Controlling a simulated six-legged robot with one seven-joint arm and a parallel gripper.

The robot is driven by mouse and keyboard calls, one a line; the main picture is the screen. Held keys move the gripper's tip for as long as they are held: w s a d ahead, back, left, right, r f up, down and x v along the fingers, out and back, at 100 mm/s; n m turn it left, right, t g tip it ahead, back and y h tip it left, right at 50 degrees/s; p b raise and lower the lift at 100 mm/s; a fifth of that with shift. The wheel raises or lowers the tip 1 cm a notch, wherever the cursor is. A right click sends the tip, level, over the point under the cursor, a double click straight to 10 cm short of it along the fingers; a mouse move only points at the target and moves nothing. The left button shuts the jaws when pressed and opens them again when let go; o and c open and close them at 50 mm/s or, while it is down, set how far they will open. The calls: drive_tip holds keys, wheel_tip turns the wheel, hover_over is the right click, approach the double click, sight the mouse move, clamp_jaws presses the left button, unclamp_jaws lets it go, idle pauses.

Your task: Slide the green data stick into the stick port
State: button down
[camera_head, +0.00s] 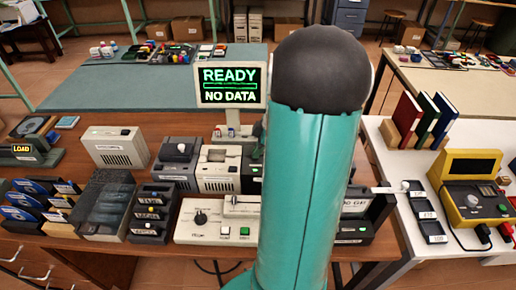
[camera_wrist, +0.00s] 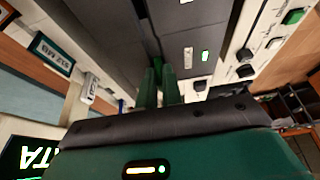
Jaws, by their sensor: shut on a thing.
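My gripper (camera_wrist: 160,80) shows in the wrist view, its two narrow dark green fingers pointing at a dark grey device front (camera_wrist: 185,35). In the head view my teal arm covers the middle of the bench and hides the gripper and stick. The monitor (camera_head: 231,85) reads "READY" and "NO DATA".
A white device with dark knobs (camera_wrist: 245,55) sits close to the right of my gripper in the wrist view. In the head view, a cream panel with a dial (camera_head: 200,218) and black slotted racks (camera_head: 153,210) crowd the wooden bench. A yellow device (camera_head: 472,200) stands on the right table.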

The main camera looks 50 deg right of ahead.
drive_tip(key=c, duration=1.5)
unclamp_jaws()
drive_tip(key=shift+r, duration=4.05)
